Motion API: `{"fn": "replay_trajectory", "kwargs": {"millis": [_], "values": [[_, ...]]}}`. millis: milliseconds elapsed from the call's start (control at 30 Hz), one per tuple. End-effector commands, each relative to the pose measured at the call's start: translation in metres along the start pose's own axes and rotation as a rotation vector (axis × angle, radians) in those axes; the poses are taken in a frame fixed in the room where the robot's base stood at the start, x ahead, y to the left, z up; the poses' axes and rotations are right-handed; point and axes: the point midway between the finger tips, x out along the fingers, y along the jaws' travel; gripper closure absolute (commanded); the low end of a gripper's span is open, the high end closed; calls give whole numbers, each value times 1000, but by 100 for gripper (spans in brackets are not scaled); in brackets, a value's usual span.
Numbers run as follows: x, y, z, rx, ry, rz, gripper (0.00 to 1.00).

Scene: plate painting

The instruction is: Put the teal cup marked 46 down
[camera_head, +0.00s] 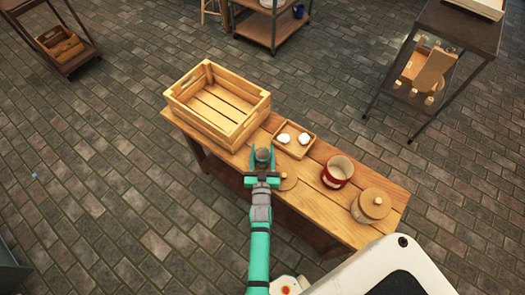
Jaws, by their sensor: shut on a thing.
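My gripper (262,156) is above the wooden table, between the crate and the small tray. It is shut on a small cup (262,154), which sits upright between the two teal fingers. The cup's dark, greyish inside shows from above, and the fingers hide much of its side. No number can be read on it. I cannot tell whether its base touches the table.
A slatted wooden crate (254,107) stands at the table's left end. A small wooden tray (293,153) holds two white round things.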

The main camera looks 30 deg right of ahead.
Motion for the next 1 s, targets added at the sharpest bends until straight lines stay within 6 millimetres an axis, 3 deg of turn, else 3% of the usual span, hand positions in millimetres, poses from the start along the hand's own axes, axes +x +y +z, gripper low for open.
{"fn": "replay_trajectory", "kwargs": {"millis": [267, 300, 367, 400, 767, 1000], "values": [[0, 0, 1, 0, 1, 0, 81], [0, 0, 2, 1, 0, 0, 51], [0, 0, 2, 1, 0, 0, 36], [0, 0, 2, 1, 0, 0, 34], [-2, 0, -1, 0, 1, -1, 34], [-38, -2, 0, 1, -2, -2, 34]]}}
